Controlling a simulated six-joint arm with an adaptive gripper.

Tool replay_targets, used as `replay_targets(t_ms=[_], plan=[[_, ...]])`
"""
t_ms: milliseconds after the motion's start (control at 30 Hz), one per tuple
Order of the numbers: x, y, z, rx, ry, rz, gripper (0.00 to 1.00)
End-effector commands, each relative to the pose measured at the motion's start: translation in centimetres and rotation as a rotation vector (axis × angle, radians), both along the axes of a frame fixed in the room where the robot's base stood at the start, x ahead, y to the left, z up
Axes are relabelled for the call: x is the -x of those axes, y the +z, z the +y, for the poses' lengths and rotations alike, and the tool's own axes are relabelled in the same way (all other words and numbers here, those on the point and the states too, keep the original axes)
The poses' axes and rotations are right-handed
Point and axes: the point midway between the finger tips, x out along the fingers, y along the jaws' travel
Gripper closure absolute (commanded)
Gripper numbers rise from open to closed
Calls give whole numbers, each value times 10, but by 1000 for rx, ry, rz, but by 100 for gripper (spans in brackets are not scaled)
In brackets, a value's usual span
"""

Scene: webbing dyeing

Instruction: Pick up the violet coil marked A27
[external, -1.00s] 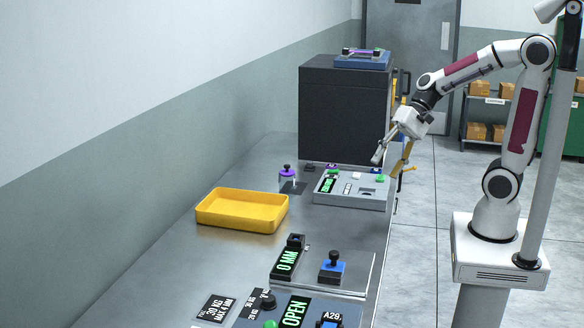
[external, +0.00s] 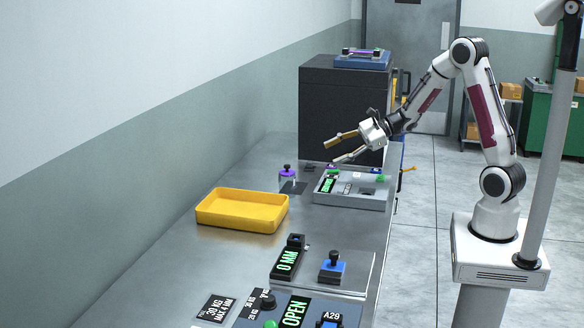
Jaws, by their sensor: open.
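A violet coil with a black knob on top (external: 287,173) stands on the steel bench, left of the grey control box. I cannot read an A27 mark on it. Small violet bits (external: 310,166) show behind the grey box, too small and partly hidden to identify. My gripper (external: 330,151) is open and empty, its fingers pointing left, in front of the dark cabinet. In the picture it is above and to the right of the violet coil, apart from it.
A grey control box (external: 378,202) with a green display sits at the bench's right edge. A yellow tray (external: 240,222) stands nearer. A dark cabinet (external: 320,105) rises behind. Bare bench lies left of the tray.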

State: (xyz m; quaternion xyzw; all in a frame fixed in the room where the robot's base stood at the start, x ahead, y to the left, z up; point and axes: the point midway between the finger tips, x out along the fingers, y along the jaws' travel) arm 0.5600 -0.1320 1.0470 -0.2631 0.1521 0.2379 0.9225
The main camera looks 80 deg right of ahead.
Motion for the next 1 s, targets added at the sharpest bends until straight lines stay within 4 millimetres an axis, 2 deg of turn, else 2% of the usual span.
replay_targets(t_ms=[33,267,400,600,800,1000], plan=[[-4,-9,-18,-38,-58,6,49],[-15,-47,-98,-198,-318,18,49],[-13,-73,-147,-286,-475,20,49],[-1,-109,-204,-384,-663,20,49],[9,-128,-234,-434,-767,18,49],[12,-134,-236,-443,-778,21,49]])
